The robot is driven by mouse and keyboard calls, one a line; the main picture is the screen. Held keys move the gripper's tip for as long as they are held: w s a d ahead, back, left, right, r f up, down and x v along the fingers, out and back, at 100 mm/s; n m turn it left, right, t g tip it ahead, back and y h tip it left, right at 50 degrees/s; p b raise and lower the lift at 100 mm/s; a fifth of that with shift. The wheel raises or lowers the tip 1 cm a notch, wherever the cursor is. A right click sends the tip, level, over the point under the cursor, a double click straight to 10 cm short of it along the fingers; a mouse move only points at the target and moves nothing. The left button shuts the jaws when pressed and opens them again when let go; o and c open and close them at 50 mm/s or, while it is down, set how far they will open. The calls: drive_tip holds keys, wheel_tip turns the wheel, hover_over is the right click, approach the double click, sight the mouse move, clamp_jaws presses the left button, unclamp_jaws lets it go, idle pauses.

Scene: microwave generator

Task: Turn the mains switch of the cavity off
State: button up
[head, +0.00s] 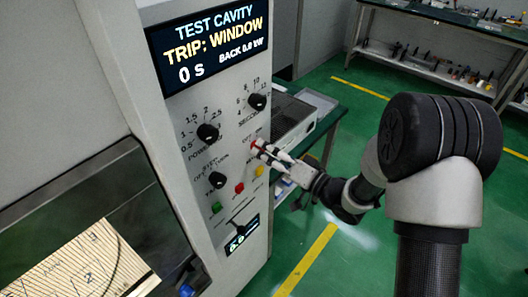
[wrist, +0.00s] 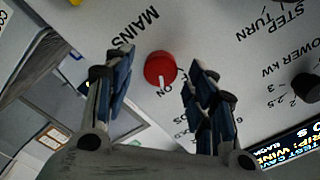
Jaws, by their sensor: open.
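The mains switch is a round red knob (wrist: 160,68) on the pale cavity panel, with the label MAINS beside it. Its white pointer mark points toward the word ON in the wrist view. In the head view the red knob (head: 256,143) is partly hidden by my gripper (head: 263,150) at the panel's right edge. My gripper (wrist: 154,72) is open, with one finger to each side of the knob in the wrist view. Gaps show between the knob and both fingers. I cannot tell how far the fingertips reach along the knob.
The panel (head: 243,190) carries a power knob (head: 208,132), a seconds knob (head: 257,101), a step/turn knob (head: 217,180) and small coloured buttons. The display (head: 212,45) reads TEST CAVITY, TRIP: WINDOW, 0 s. Green floor lies open to the right.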

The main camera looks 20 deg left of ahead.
drive_tip(key=shift+x, duration=0.8)
drive_tip(key=shift+c, duration=0.2)
drive_tip(key=c, duration=1)
drive_tip(key=shift+n+b, duration=0.3)
drive_tip(key=shift+b, duration=0.1)
drive_tip(key=n+b, duration=0.4)
drive_tip(key=n, duration=0.1)
drive_tip(key=shift+f+n, duration=0.15)
drive_tip(key=shift+n, duration=0.15)
drive_tip(key=n+b, duration=0.2)
drive_tip(key=n, duration=0.1)
drive_tip(key=shift+b, duration=0.35)
drive_tip(key=shift+n+b, duration=0.7)
drive_tip(key=shift+n, duration=0.6)
drive_tip(key=shift+r, duration=0.2)
